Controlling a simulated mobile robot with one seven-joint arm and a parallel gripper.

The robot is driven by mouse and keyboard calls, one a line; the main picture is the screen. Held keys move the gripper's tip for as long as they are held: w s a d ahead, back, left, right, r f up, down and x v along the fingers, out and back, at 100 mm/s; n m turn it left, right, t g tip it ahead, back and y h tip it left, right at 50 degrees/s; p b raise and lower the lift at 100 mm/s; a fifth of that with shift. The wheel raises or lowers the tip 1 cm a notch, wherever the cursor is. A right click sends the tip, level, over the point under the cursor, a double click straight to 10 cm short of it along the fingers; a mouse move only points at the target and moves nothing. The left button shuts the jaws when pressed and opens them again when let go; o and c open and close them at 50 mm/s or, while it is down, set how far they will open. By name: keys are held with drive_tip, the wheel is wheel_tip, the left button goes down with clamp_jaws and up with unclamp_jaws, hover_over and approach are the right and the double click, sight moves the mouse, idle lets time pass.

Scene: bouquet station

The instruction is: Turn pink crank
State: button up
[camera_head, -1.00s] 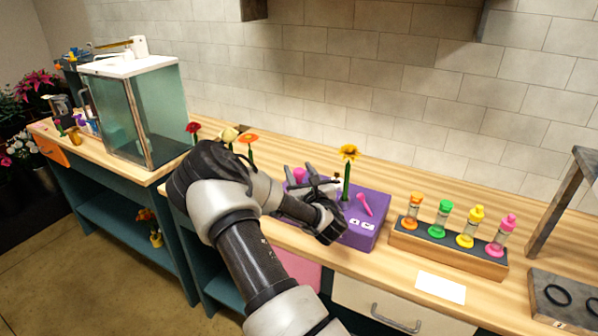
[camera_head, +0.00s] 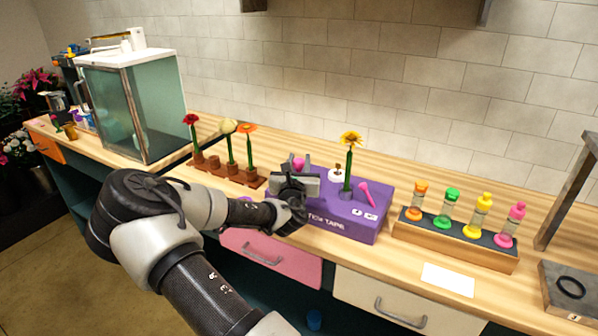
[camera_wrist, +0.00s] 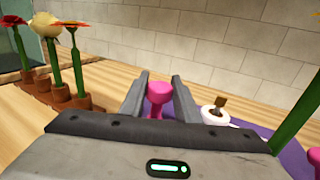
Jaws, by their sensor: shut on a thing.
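The purple tape box (camera_head: 340,228) stands on the wooden counter, with a yellow flower (camera_head: 349,150) upright in it. My gripper (camera_head: 298,175) is over the left part of the box. It is shut on a pink crank knob (camera_head: 298,161). In the wrist view the pink knob (camera_wrist: 158,93) sits between the two fingers; the crank's lower part is hidden by my gripper. A second pink lever (camera_head: 366,194) leans on the box's right side, apart from my gripper. A small white piece (camera_wrist: 218,116) shows right of the fingers.
Left of the box, a brown rack (camera_head: 232,168) holds red, cream and orange flowers. Right of it, a wooden holder (camera_head: 452,247) carries several coloured bottles. A white card (camera_head: 447,280) lies in front. A glass case (camera_head: 135,105) stands at the far left.

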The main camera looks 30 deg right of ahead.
drive_tip(key=m+g+h+b, duration=0.2)
drive_tip(key=b, duration=0.1)
drive_tip(key=m+g+h+b, duration=0.1)
drive_tip(key=g+h+b, duration=0.1)
drive_tip(key=shift+w+a+f+m, duration=0.2)
drive_tip(key=shift+a+f+m, duration=0.1)
drive_tip(key=shift+f, duration=0.05)
drive_tip(key=shift+d+r+m+g+h+b, duration=0.1)
drive_tip(key=shift+r+m+g+h+b, duration=0.1)
drive_tip(key=shift+m+g+h+b, duration=0.85)
drive_tip(key=m+g+p, duration=0.1)
drive_tip(key=g, duration=0.1)
drive_tip(key=m+g+h+p, duration=0.1)
drive_tip(key=g, duration=0.2)
drive_tip(key=shift+d+r+m, duration=0.1)
drive_tip(key=shift+r+m, duration=0.25)
drive_tip(key=shift+r, duration=0.05)
drive_tip(key=shift+s+f+m+g+p, duration=0.1)
drive_tip(key=shift+m+g+p, duration=0.8)
drive_tip(key=shift+g, duration=0.35)
drive_tip(key=shift+f+m+g, duration=0.1)
drive_tip(key=shift+m+g, duration=0.2)
drive_tip(key=shift+s, duration=0.1)
drive_tip(key=o, duration=1)
drive_tip(key=shift+d, duration=0.1)
drive_tip(key=shift+o, duration=0.2)
drive_tip(key=a+p, duration=0.1)
drive_tip(key=a, duration=1.6)
drive_tip(key=shift+a, duration=0.2)
